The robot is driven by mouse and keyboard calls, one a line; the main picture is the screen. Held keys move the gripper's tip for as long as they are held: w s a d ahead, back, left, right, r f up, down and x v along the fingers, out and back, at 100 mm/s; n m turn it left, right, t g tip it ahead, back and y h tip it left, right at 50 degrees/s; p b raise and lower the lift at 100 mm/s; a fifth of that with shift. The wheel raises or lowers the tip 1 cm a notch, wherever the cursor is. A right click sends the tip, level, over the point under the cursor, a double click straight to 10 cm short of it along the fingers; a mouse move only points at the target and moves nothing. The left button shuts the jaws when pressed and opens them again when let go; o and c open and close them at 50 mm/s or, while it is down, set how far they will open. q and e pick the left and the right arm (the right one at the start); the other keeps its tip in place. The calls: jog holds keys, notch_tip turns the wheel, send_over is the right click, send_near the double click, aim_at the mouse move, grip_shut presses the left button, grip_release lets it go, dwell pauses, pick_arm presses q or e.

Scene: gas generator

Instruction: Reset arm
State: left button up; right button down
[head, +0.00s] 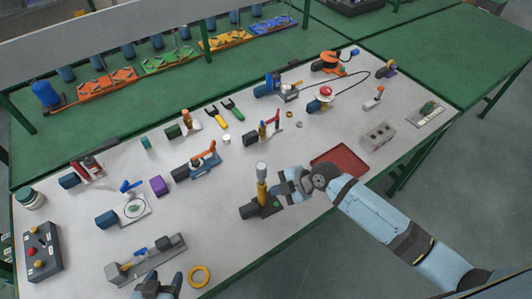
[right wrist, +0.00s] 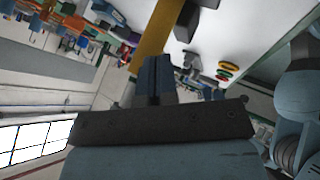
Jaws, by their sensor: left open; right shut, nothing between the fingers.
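My right gripper (head: 281,184) reaches in from the right in the head view, just right of an upright yellow post (head: 262,193) with a pale cylindrical top (head: 261,169) on a dark base (head: 250,210). In the right wrist view the right gripper (right wrist: 153,68) has its fingers together and empty. The yellow post (right wrist: 158,30) shows just beyond the fingertips there; I cannot tell whether they touch. My left gripper (head: 158,286) is at the bottom edge of the head view, open, with part of it cut off. It is below a grey vise-like fixture (head: 148,259).
A yellow ring (head: 199,276) lies right of the left gripper. A button box (head: 41,250) stands at the far left. A red tray (head: 339,161) lies beyond the right forearm. Several small fixtures and tools cover the white table top (head: 225,180); bare patches lie between them.

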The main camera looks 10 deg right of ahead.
jog(key=shift+s, duration=0.1)
jog(key=s+f+m+t, duration=0.1)
jog(key=s+m, duration=0.1)
jog(key=m, duration=0.1)
jog(key=s+f+m+t+h, duration=0.1)
jog(key=s+m, duration=0.2)
jog(key=s+d+f+m+t+h, duration=0.1)
jog(key=s+m, duration=0.1)
jog(key=m, duration=0.1)
jog(key=shift+s+f+m+t, duration=0.3)
jog(key=shift+s, duration=0.1)
jog(key=s+d+m+t+h, duration=0.3)
jog(key=s+d+m, duration=0.1)
jog(key=s+m, duration=0.4)
jog(key=shift+s+d+r+m, duration=0.2)
jog(key=shift+s+d+m, duration=0.05)
jog(key=shift+s+m, duration=0.2)
